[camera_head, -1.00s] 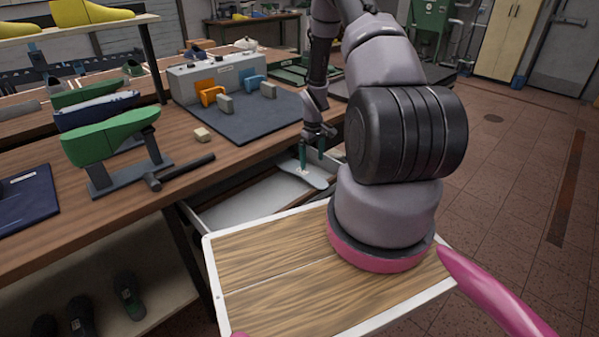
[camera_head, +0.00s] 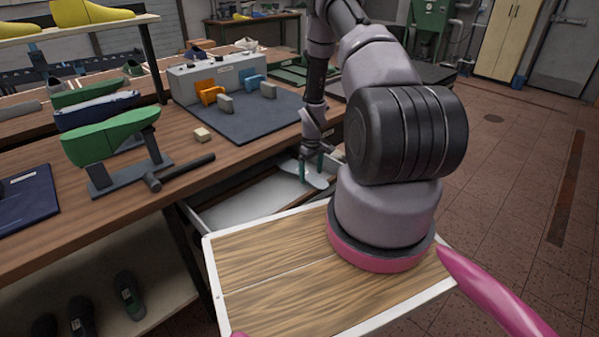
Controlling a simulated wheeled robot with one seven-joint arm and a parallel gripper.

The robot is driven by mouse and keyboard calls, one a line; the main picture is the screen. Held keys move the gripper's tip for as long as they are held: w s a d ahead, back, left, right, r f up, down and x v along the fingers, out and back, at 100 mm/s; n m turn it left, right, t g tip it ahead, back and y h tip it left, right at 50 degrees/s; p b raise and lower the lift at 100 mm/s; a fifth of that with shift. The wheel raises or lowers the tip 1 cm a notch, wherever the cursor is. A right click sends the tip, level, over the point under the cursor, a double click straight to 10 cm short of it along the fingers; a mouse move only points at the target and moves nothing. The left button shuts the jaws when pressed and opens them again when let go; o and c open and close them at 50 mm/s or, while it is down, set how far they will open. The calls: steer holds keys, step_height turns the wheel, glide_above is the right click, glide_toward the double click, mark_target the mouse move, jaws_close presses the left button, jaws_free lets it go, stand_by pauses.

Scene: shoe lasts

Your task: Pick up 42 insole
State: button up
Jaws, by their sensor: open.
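A flat pale insole (camera_head: 316,182) lies in the open drawer (camera_head: 245,207) under the bench top; no size number is readable on it. My gripper (camera_head: 311,172) points down into the drawer with its two teal fingers apart. The fingers are low over the insole, and one seems to reach its surface. I cannot tell whether they touch it or stand on either side of it. The gripper and arm hide part of the insole.
The wooden bench (camera_head: 225,160) overhangs the drawer on the left. On it are a green shoe last (camera_head: 110,137) on a stand, a hammer (camera_head: 180,172), a small beige block (camera_head: 202,134) and a dark mat (camera_head: 245,120). Open floor lies to the right.

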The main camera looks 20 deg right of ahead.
steer(key=shift+f, duration=0.2)
stand_by(0.3)
steer(key=c, duration=1.4)
steer(key=shift+r, duration=0.1)
